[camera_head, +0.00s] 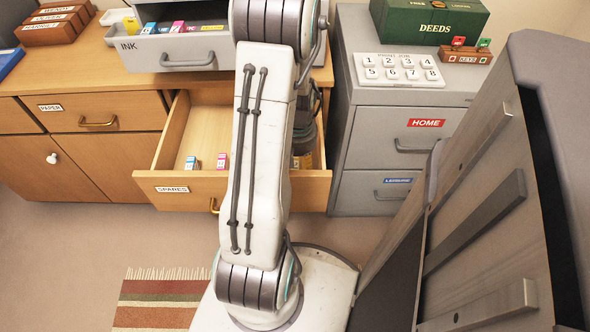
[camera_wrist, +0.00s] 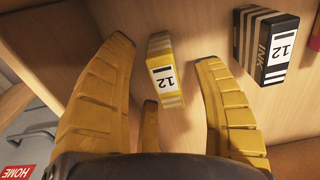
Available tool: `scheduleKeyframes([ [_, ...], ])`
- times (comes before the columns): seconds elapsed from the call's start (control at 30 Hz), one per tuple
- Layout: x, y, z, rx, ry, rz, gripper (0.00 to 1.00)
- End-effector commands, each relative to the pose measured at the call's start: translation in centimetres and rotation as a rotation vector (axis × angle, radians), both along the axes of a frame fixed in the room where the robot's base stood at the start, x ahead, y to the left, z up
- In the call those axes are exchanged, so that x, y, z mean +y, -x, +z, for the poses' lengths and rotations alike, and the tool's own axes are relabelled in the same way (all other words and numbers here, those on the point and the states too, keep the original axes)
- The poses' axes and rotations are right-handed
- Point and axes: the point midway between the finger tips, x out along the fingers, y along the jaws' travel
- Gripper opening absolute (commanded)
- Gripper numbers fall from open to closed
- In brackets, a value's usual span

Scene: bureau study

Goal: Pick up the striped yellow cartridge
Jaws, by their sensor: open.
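The striped yellow cartridge (camera_wrist: 165,70), with white stripes and a label reading 12, stands in the open drawer in the wrist view. My gripper (camera_wrist: 164,54) is open, its yellow fingers spread on either side of the cartridge. Gaps show between the cartridge and both fingers, and nothing is held. A striped black cartridge (camera_wrist: 265,48), also marked 12, stands to the right. In the head view my arm hides the yellow cartridge and most of my gripper.
The SPARES drawer (camera_head: 172,189) is open, with a cyan cartridge (camera_head: 192,162) and a pink cartridge (camera_head: 222,161) inside. Its wooden wall (camera_wrist: 25,55) is left of my fingers. An INK tray (camera_head: 200,50) stands above. A grey cabinet (camera_head: 360,120) is to the right.

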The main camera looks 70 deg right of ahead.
Motion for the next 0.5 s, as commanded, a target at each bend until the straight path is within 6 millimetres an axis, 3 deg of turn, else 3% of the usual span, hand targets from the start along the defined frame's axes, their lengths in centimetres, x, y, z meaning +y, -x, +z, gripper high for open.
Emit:
scheduleKeyframes([
  [0.2, -0.01, -0.01, 0.02, 0.0, 0.0, 0.0, 0.65],
  [0.5, -0.02, -0.02, 0.04, 0.0, 0.001, 0.0, 0.38],
])
